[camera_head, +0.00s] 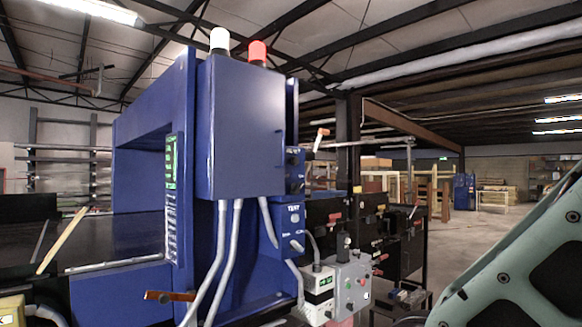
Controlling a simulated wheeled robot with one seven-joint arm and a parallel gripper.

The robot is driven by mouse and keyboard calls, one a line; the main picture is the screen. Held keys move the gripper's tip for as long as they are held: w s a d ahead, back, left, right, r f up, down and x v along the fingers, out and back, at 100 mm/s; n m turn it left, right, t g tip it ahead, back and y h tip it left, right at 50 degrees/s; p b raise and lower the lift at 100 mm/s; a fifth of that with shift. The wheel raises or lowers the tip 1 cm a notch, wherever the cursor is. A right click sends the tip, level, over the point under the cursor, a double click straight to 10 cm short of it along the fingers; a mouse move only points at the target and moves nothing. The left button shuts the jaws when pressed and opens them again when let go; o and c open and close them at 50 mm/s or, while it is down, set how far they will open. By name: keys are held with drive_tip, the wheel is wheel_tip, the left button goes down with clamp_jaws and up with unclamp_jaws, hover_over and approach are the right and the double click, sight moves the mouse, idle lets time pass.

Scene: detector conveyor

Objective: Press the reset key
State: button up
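A blue metal detector machine (240,130) fills the left and middle of the view, with a dark conveyor running through its opening. On its front edge is a narrow panel with a green lit display (171,160) and a column of small keys (172,225) below it. A small blue control box marked TEST (292,222) with a knob or switch hangs at its right side. The lettering on the keys is too small to read, so I cannot tell which is the reset key. My gripper is not in view; a pale green and black part at the lower right is likely my own arm.
Grey conduits (228,255) run down the machine's front. An orange-handled lever (170,296) sticks out low in front. Open floor (478,240) lies to the right.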

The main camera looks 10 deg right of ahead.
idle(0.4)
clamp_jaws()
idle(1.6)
